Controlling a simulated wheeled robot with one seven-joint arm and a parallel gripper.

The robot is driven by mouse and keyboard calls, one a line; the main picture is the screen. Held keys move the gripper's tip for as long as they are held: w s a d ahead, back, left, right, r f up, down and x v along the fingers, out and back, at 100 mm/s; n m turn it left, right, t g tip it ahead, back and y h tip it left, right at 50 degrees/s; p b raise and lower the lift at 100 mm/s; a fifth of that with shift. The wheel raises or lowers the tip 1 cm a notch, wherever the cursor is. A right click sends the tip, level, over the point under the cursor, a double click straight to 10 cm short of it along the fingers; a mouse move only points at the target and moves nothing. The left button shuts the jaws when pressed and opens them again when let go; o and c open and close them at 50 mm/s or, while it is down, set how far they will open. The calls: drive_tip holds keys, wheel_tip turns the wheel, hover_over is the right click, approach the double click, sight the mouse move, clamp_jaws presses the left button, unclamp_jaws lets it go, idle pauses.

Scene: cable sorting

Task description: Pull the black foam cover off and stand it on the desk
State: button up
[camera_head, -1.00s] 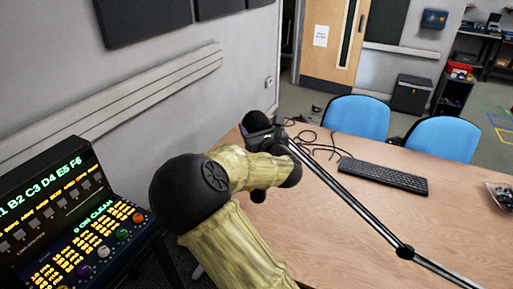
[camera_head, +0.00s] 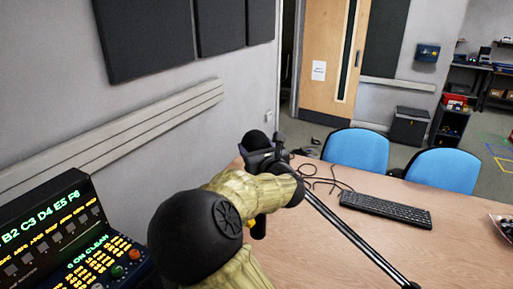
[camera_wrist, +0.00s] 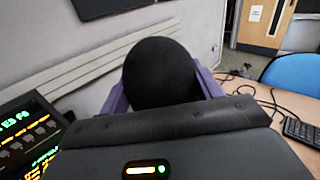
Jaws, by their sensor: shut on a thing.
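The black foam cover (camera_head: 254,140) is a rounded dark ball above the far left corner of the desk in the head view. It also shows large in the wrist view (camera_wrist: 160,72), between the purple fingers of my gripper (camera_wrist: 162,92). My gripper (camera_head: 258,150) is shut on the cover. The cover's lower part is hidden by the gripper body. A black boom arm (camera_head: 345,231) slants across the desk up to the right side of my gripper. Whether the cover still touches the microphone there, I cannot tell.
The wooden desk (camera_head: 330,215) has a keyboard (camera_head: 385,208) and loose black cables (camera_head: 322,184) right of my gripper. Two blue chairs (camera_head: 357,150) stand behind it. A lit control panel (camera_head: 60,240) is at the left. Bare desk lies in front of the keyboard.

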drive_tip(key=shift+r+p, duration=3.05)
drive_tip(key=shift+r, duration=1.7)
drive_tip(key=shift+f, duration=0.1)
